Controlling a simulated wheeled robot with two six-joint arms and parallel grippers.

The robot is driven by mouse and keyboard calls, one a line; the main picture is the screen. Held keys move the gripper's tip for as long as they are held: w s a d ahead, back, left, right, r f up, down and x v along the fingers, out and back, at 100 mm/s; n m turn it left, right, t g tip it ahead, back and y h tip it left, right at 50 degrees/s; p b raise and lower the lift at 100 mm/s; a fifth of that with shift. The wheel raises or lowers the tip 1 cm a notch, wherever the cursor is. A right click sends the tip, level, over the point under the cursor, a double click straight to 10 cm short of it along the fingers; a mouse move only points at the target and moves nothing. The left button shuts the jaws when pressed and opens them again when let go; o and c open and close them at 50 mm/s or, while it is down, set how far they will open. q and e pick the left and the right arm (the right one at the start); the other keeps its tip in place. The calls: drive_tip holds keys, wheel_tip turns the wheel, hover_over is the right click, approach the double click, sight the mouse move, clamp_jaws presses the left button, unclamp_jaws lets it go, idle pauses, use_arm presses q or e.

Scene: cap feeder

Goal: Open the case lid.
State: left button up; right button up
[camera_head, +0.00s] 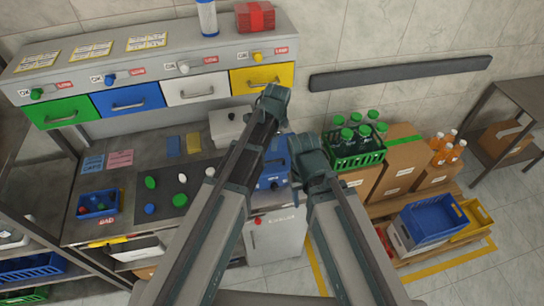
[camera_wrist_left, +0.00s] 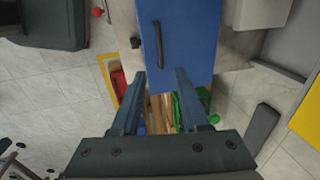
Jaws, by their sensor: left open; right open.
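A blue case (camera_head: 272,172) stands at the right end of the workbench in the head view, partly hidden behind my arms. In the left wrist view a blue panel, apparently the case (camera_wrist_left: 192,45), fills the top middle and carries a dark bar handle (camera_wrist_left: 158,45). My left gripper (camera_wrist_left: 161,75) is open and empty, its fingertips at the near end of the blue panel, short of the handle. In the head view my left gripper (camera_head: 272,97) is above the case. My right gripper (camera_head: 308,152) is beside the case at its right; its fingertips are not clearly seen.
Behind the bench is a shelf with green, blue, white and yellow drawers (camera_head: 262,77). A green crate of bottles (camera_head: 358,150) and cardboard boxes (camera_head: 405,160) stand at the right. A white cabinet (camera_head: 278,238) is below the case. Loose caps lie on a dark mat (camera_head: 165,180).

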sight(271, 161)
use_arm(q)
drive_tip(key=f+b, duration=0.4)
drive_tip(key=w+f+b, duration=0.1)
drive_tip(key=f+b, duration=0.3)
drive_tip(key=f, duration=0.1)
drive_tip(key=w+f+b, duration=0.1)
drive_tip(key=f+b, duration=0.3)
drive_tip(key=b, duration=0.1)
drive_tip(key=shift+w+a+f, duration=0.25)
drive_tip(key=shift+a, duration=0.15)
drive_tip(key=shift+r, duration=0.1)
clamp_jaws()
idle(0.8)
